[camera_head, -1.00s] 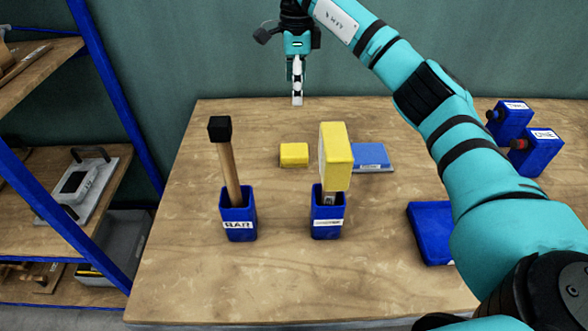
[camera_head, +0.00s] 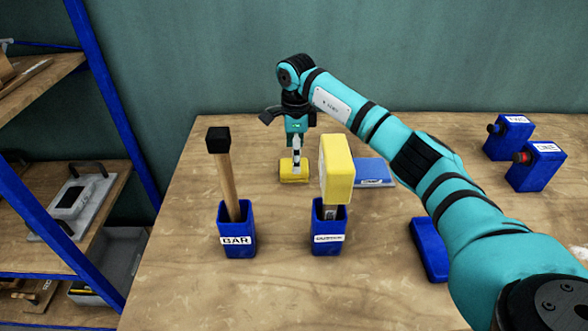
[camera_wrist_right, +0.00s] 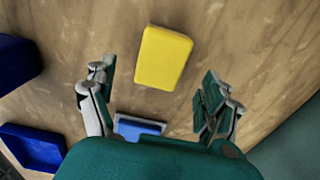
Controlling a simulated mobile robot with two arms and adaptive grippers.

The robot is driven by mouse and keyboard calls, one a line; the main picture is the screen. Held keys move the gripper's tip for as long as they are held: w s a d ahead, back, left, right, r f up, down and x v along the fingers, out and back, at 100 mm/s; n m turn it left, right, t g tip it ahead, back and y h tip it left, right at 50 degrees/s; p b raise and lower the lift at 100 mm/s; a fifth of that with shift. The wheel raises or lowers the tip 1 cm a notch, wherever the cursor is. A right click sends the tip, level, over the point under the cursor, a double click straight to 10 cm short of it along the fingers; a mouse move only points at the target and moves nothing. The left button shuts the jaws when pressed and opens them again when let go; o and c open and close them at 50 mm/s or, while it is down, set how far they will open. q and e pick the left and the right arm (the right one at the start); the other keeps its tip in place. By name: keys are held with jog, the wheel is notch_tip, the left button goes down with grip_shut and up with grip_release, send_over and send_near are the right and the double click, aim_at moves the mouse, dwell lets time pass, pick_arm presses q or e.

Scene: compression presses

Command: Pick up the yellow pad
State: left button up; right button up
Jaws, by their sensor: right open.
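The yellow pad (camera_head: 287,173) is a small block lying flat on the wooden table (camera_head: 180,285), back of centre. In the head view my right gripper (camera_head: 297,167) points down at it, and its fingers overlap the pad from above. In the right wrist view the yellow pad (camera_wrist_right: 163,57) is seen ahead between the fingers of my right gripper (camera_wrist_right: 158,78). These are spread wide with nothing between them. The head view does not show clearly how far the tips are above the pad. My left gripper is not in view.
A blue flat block (camera_head: 373,172) lies right of the pad. A taller yellow-headed tool (camera_head: 337,168) stands in a blue holder (camera_head: 329,240) in front. A black-topped bar (camera_head: 225,175) stands in another holder (camera_head: 236,235). Two blue button boxes (camera_head: 538,165) are at right.

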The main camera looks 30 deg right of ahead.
aim_at(286, 175)
notch_tip(286, 175, down, 5)
jog(key=shift+w+a+f+p, duration=0.1)
jog(key=shift+w+a+p, duration=0.05)
jog(key=shift+p, duration=0.4)
jog(key=shift+c, duration=0.2)
jog(key=c, duration=0.9)
